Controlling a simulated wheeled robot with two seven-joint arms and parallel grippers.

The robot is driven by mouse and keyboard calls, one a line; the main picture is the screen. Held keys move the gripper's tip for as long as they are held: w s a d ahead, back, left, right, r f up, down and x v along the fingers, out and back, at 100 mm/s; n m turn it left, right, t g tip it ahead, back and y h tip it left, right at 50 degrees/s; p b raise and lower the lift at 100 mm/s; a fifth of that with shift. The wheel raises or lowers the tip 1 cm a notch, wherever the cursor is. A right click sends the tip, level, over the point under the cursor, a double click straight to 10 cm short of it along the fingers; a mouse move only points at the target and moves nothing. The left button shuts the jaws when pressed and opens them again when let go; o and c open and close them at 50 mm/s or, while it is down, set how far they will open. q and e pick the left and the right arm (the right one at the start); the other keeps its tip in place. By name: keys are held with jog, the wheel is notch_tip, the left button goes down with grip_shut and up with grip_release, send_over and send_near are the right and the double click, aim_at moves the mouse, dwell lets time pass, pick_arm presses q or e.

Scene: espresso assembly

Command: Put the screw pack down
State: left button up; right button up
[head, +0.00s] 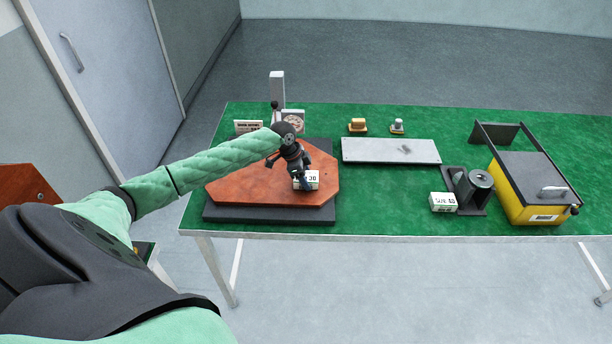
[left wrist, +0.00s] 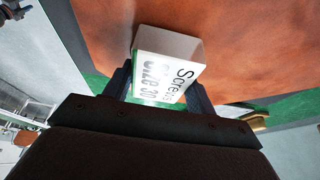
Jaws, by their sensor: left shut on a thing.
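My left gripper (head: 299,181) is over the near part of the red-brown board (head: 240,185) in the head view. It is shut on the screw pack (head: 311,177), a small white box. In the left wrist view the screw pack (left wrist: 168,62) sits between the two dark fingers, its face printed "Screws" and "Size 30". The red-brown board (left wrist: 255,45) fills much of that view behind the pack. I cannot tell whether the pack touches the board. My right gripper is not in view.
The board lies on a dark base (head: 270,214) on the green table. To the right are a grey plate (head: 365,150), another white box (head: 442,202), a dark cylinder (head: 481,182) and a yellow-sided machine (head: 530,210). Small yellow items stand behind the plate. Green surface is free below the plate.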

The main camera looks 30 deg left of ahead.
pick_arm(q)
jog(key=o, duration=0.7)
jog(key=shift+f, duration=0.1)
jog(key=o, duration=0.4)
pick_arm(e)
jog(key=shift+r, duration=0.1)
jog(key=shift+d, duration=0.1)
pick_arm(q)
jog(key=shift+a+r, duration=0.1)
jog(key=shift+r, duration=0.15)
jog(key=shift+s+a+r+b, duration=0.1)
jog(key=shift+a+r+b, duration=0.05)
jog(key=shift+r+b, duration=0.2)
jog(key=b+v, duration=0.3)
jog(key=v, duration=0.6)
jog(key=shift+r, duration=0.35)
jog(key=shift+s+a+r, duration=0.15)
jog(key=shift+a+r, duration=0.1)
jog(key=shift+r, duration=0.35)
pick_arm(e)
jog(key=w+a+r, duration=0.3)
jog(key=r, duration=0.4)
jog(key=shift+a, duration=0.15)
